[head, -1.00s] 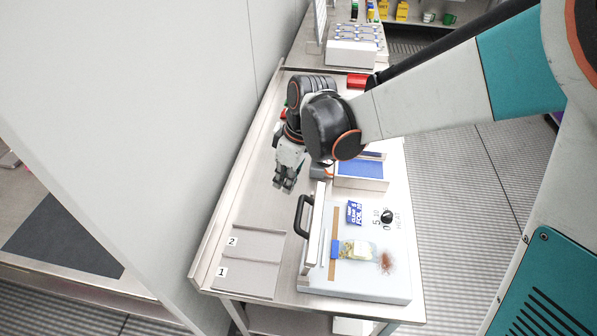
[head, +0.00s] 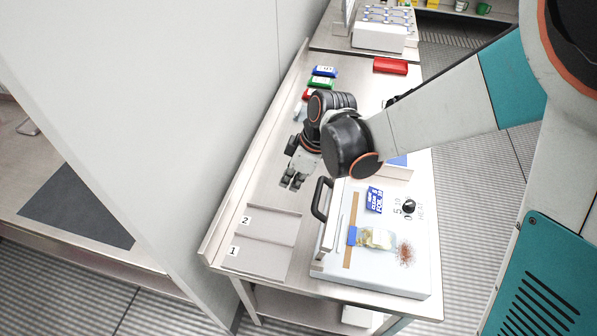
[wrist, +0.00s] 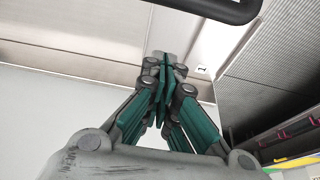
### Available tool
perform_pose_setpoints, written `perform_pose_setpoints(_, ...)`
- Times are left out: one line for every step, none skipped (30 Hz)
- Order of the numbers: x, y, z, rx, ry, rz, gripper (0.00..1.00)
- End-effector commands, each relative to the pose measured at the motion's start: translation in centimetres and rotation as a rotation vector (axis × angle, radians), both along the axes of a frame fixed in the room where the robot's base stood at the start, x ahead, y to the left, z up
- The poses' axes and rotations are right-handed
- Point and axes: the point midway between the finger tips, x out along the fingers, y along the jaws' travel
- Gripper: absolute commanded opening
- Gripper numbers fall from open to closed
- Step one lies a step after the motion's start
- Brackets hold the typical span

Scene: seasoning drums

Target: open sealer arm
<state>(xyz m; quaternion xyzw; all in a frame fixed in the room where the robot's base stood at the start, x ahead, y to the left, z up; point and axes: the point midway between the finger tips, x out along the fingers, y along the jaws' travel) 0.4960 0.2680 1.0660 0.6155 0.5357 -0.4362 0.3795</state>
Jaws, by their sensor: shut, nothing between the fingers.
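The white sealer (head: 380,275) stands at the front right of the table in the head view. Its arm (head: 329,236) is raised along the left side, with a black handle (head: 318,199) sticking out to the left. A bag (head: 373,238) with a blue end and pale contents lies on the sealer's top. My gripper (head: 292,182) is shut and empty, pointing down to the left of and beyond the handle, apart from it. In the wrist view, my closed fingers (wrist: 165,75) show in the middle and a black bar, likely the handle (wrist: 205,10), crosses the top.
Slots marked 1 and 2 (head: 262,243) lie left of the sealer. Blue, green and red packs (head: 320,82) and a red box (head: 390,66) are farther back. A wall runs along the table's left side. My arm hides part of the table beyond the sealer.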

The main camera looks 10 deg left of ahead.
Motion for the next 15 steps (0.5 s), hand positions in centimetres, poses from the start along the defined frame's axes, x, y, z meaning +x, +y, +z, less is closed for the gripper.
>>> perform_pose_setpoints(0.0,0.1,-1.0,0.000,0.000,0.000,0.00)
perform_pose_setpoints(0.0,-0.7,-0.5,0.000,0.000,-0.004,0.00)
perform_pose_setpoints(-0.1,-1.4,-0.3,0.000,-0.001,-0.004,0.00)
perform_pose_setpoints(-0.2,-1.9,-0.3,0.000,-0.001,-0.004,0.00)
perform_pose_setpoints(-0.3,-2.2,-0.3,0.000,0.000,-0.004,0.00)
perform_pose_setpoints(-0.3,-2.6,-0.3,0.000,0.000,-0.003,0.00)
perform_pose_setpoints(-0.3,-2.9,-0.2,0.000,0.000,-0.003,0.00)
perform_pose_setpoints(-0.4,-3.2,-0.3,0.000,0.000,-0.003,0.00)
perform_pose_setpoints(-0.4,-3.4,-0.3,0.000,0.001,-0.002,0.00)
perform_pose_setpoints(-0.5,-3.5,-0.3,0.000,0.001,-0.002,0.00)
perform_pose_setpoints(-0.5,-3.7,-0.3,0.000,0.001,-0.002,0.00)
perform_pose_setpoints(-0.5,-3.8,-0.3,0.000,0.000,-0.001,0.00)
perform_pose_setpoints(-0.5,-3.8,-0.3,0.000,0.000,-0.001,0.00)
perform_pose_setpoints(-0.5,-3.9,-0.3,0.000,0.000,-0.001,0.00)
perform_pose_setpoints(-0.5,-3.9,-0.3,0.000,0.000,0.000,0.00)
